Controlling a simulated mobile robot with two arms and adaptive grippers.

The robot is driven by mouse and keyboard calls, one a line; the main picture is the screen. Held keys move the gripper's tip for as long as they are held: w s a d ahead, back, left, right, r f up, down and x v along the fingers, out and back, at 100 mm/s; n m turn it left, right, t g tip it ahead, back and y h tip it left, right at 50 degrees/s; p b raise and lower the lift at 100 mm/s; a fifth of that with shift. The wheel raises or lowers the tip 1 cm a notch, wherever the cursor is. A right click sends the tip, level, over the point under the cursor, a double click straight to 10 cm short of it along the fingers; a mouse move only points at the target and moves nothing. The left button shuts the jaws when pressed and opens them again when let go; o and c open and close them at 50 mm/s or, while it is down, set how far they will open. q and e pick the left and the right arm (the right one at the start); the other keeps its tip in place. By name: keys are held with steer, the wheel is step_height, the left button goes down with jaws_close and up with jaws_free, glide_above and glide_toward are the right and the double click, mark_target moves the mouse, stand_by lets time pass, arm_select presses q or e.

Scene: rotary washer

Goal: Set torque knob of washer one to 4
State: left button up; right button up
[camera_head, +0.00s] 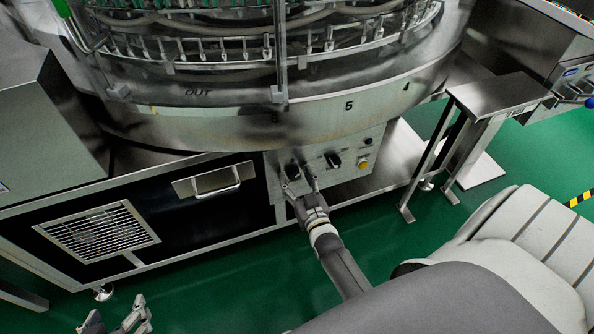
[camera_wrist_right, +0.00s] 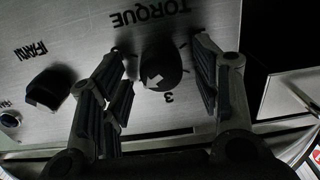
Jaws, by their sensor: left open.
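The torque knob (camera_wrist_right: 166,72) is black and round with a white mark on its lower-left part in the right wrist view. The TORQUE label (camera_wrist_right: 152,13) is above it and a 3 (camera_wrist_right: 165,98) just below; the lettering looks inverted. My right gripper (camera_wrist_right: 166,80) is open, its fingers on either side of the knob with small gaps visible. In the head view, my right gripper (camera_head: 302,184) is at the washer's panel, by the left knob (camera_head: 292,171). My left gripper (camera_head: 119,317) is open and empty at the bottom left, away from the washer.
A second black knob (camera_head: 333,160) is beside the torque knob; it also shows in the right wrist view (camera_wrist_right: 48,88). A yellow button (camera_head: 363,164) is near the panel's right edge. A metal stand (camera_head: 497,94) is at the right. Green floor in front is clear.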

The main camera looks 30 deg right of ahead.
steer(key=v, duration=1.2)
stand_by(0.3)
